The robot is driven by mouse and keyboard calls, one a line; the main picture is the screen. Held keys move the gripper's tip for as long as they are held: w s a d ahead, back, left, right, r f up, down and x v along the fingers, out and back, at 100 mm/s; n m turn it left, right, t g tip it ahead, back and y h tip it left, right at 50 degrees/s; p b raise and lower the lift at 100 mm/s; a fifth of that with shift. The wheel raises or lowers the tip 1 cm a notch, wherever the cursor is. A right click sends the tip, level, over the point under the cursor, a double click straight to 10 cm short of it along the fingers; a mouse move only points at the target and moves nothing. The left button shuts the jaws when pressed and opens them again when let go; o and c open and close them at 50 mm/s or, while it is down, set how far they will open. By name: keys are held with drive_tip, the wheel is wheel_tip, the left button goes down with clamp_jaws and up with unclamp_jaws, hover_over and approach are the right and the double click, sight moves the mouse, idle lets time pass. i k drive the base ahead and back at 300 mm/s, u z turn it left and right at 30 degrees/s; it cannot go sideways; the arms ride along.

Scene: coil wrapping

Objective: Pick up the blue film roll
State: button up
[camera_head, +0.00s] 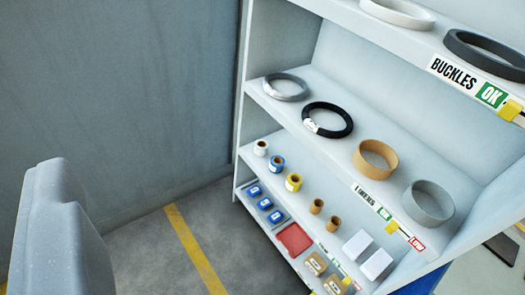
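A grey rounded part (62,232), which looks like one side of my gripper, shows at the lower left, well apart from the shelf. No second finger shows, so I cannot tell whether the gripper is open or shut. I see nothing held.
Small brown rolls (325,214) and white boxes (367,255) share that shelf. Blue items (265,203), a red tray (294,239) and brown boxes (325,274) sit below. Large rings, including a black one (327,119), lie on the shelf above. Floor with a yellow line (195,250) lies left of the unit.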

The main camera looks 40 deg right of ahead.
sight(277, 162)
drive_tip(key=z, duration=0.3)
drive_tip(key=i, duration=0.85)
drive_tip(key=z, duration=0.7)
